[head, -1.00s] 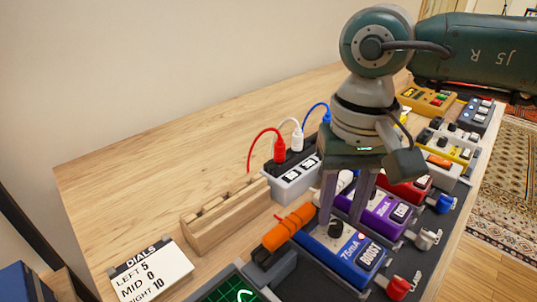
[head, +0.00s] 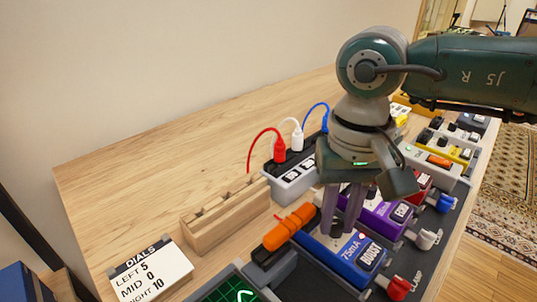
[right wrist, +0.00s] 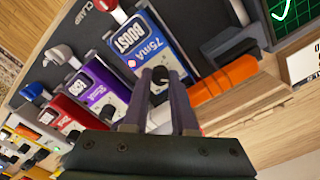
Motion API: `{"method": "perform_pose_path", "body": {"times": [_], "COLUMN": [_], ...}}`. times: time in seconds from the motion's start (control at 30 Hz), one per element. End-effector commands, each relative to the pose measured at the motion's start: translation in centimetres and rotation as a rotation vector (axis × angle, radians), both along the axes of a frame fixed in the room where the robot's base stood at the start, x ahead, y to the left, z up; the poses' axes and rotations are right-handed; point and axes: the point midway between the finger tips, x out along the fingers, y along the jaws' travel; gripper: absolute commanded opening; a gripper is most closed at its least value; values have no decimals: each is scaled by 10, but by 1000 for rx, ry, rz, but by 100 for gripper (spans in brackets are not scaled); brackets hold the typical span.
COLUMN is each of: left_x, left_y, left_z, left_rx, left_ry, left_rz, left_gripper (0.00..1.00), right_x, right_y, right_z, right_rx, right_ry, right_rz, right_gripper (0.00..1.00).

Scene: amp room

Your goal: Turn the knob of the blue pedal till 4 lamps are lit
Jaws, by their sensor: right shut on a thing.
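The blue pedal (head: 345,262), marked 75mA and BOOST, lies on the dark board in the lower middle of the head view. It also shows at the top of the right wrist view (right wrist: 150,32). My right gripper (head: 341,230) points down at the pedal's far end, its fingers close together on the dark knob (right wrist: 159,86). The fingers hide most of the knob. A small reddish spot shows on the pedal face in the right wrist view; I cannot tell how many lamps are lit. My left gripper is out of view.
A purple pedal (head: 384,217) stands right beside the blue one, with several more beyond. An orange cylinder (head: 288,227) lies close on the left. A power strip (head: 290,183) with plugs, a wooden rack (head: 222,220) and a dial card (head: 150,272) stand farther left.

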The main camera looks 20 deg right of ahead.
Motion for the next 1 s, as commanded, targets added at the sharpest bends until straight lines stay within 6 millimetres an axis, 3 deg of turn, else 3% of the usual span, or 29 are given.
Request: {"method": "perform_pose_path", "body": {"times": [0.37, 1.0], "left_x": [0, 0], "left_y": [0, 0], "left_z": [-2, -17], "left_rx": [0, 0], "left_ry": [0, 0], "left_rz": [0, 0], "left_gripper": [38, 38], "right_x": [0, 0], "right_y": [0, 0], "right_z": [0, 0], "right_rx": [1, 1], "right_ry": [0, -1], "right_rz": [-40, -432], "right_gripper": [0, 0]}}
